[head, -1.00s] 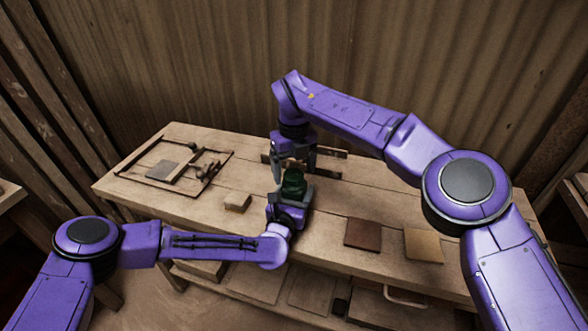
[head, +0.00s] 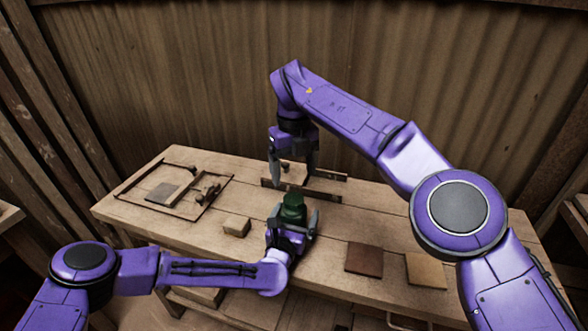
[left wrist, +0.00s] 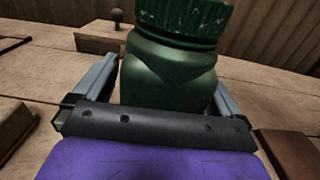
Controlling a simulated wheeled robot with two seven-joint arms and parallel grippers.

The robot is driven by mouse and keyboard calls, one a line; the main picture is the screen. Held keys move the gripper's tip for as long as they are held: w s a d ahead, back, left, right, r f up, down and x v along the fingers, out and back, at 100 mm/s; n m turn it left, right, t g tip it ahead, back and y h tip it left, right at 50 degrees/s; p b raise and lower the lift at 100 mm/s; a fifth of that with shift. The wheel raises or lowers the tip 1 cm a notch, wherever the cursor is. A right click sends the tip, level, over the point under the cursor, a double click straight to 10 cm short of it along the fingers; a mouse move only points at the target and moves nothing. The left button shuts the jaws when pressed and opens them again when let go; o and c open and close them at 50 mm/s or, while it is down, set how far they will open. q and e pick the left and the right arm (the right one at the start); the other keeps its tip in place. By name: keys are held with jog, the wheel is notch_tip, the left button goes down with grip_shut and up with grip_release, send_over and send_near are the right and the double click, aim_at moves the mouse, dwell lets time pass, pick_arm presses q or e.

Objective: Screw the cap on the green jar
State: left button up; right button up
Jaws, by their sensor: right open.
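The green jar (head: 292,212) stands upright on the wooden bench, and it fills the middle of the left wrist view (left wrist: 168,75). A ridged green cap (left wrist: 180,15) sits on its mouth; I cannot tell how tight it is. My left gripper (head: 294,222) has one finger on each side of the jar body, closed against it. My right gripper (head: 294,178) points down from above, behind and over the cap. Its fingers are spread apart with nothing between them, clear of the cap.
A wooden block (head: 236,226) lies left of the jar. A dark brown tile (head: 363,258) and a tan tile (head: 426,271) lie to its right. A thin dark frame with a grey tile (head: 162,193) lies far left. Dark rails (head: 335,176) lie behind the jar.

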pick_arm(q)
jog(key=b+v, duration=0.2)
jog(key=v, duration=0.7)
jog(key=shift+s+a+f, duration=0.1)
jog(key=shift+s, duration=0.15)
pick_arm(e)
notch_tip(320, 180, down, 2)
jog(key=shift+f, duration=0.15)
pick_arm(q)
jog(key=shift+s+a, duration=0.1)
jog(key=shift+s, duration=0.4)
pick_arm(e)
jog(key=shift+f, duration=0.1)
